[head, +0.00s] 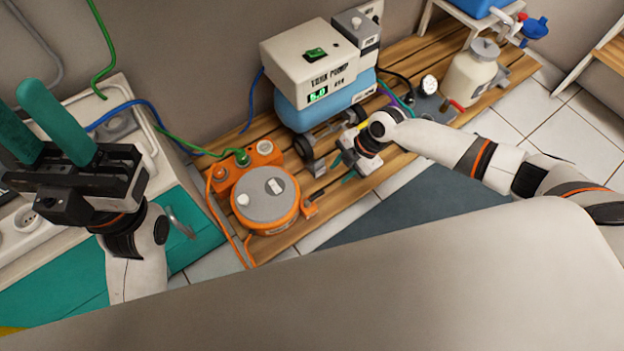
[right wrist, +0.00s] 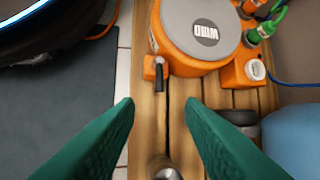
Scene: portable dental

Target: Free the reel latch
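The orange reel (head: 262,207) with a grey round lid stands on the slatted wooden platform. It also shows at the top of the right wrist view (right wrist: 200,28). The reel latch, a small orange block with a dark lever (right wrist: 158,73), sticks out from the reel's side; it also shows in the head view (head: 309,209). My right gripper (right wrist: 160,106) has its green fingers spread, with nothing between them, pointing toward the latch but apart from it. My left gripper (head: 22,98) is open and empty, raised above the teal-fronted cabinet at the left.
A boxy pump unit with a blue lower part (head: 316,80) stands behind my right gripper. A pale jar (head: 470,75) is farther right. Orange and green cables run beside the reel. Bare wooden slats (right wrist: 145,130) lie below the latch.

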